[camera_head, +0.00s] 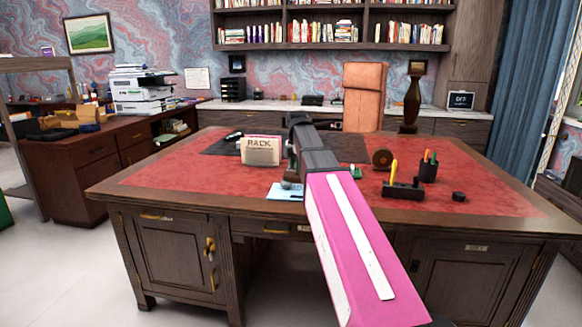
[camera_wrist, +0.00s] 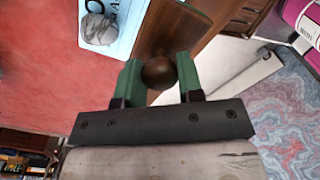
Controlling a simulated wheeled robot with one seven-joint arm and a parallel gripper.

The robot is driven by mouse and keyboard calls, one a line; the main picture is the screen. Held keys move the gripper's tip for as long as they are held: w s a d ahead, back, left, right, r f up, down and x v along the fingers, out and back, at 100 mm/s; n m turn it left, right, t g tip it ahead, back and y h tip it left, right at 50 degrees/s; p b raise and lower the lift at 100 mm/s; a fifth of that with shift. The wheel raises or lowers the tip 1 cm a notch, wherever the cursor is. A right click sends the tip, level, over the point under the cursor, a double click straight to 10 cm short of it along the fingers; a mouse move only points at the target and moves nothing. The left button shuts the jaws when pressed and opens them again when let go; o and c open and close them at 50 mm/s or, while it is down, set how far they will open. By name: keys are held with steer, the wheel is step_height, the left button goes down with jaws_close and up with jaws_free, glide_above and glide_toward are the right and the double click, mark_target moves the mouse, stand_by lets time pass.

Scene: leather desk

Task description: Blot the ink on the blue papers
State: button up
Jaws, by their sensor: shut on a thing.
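A light blue paper (camera_head: 284,192) lies near the front edge of the red desk, partly hidden by my arm in the head view. The wrist view shows this paper (camera_wrist: 128,35) with a dark ring-shaped mark and small dark marks on it. A rounded grey marbled object (camera_wrist: 98,29) sits on it. My gripper (camera_wrist: 158,75) has its green fingers shut on a round brown knob (camera_wrist: 158,71), beside the paper near the desk's wooden edge. In the head view my gripper (camera_head: 291,172) is partly hidden behind the arm.
The desk (camera_head: 150,178) has free red leather at left. At right are a brown round object (camera_head: 382,159), a black tray (camera_head: 403,189), a pen cup (camera_head: 428,171) and a small dark object (camera_head: 459,197).

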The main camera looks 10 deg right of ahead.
steer(key=shift+s+d+f, duration=0.1)
steer(key=shift+s+d, duration=0.1)
steer(key=shift+d, duration=0.35)
steer(key=shift+s+d+f, duration=0.1)
steer(key=shift+s+d, duration=0.05)
steer(key=shift+d, duration=0.35)
steer(key=shift+f, duration=2.8)
steer(key=shift+f, duration=0.55)
steer(key=shift+s+d+r+t+y, duration=0.15)
steer(key=shift+d+t+y, duration=0.3)
steer(key=shift+y, duration=0.65)
steer(key=shift+w+a+f+g+h, duration=0.15)
steer(key=shift+a+g+h, duration=0.1)
steer(key=shift+h, duration=0.3)
steer(key=shift+w+a+f+g+h, duration=0.1)
steer(key=shift+a+g+h, duration=0.15)
steer(key=shift+h, duration=0.3)
steer(key=shift+w+a+r+g+h, duration=0.15)
steer(key=shift+a+h, duration=0.15)
steer(key=shift+h, duration=0.25)
steer(key=shift+a+g+h, duration=0.1)
steer(key=shift+a+h, duration=0.15)
steer(key=shift+h, duration=0.3)
steer(key=shift+s+d+y, duration=0.25)
steer(key=shift+d+y, duration=0.4)
steer(key=shift+y, duration=0.55)
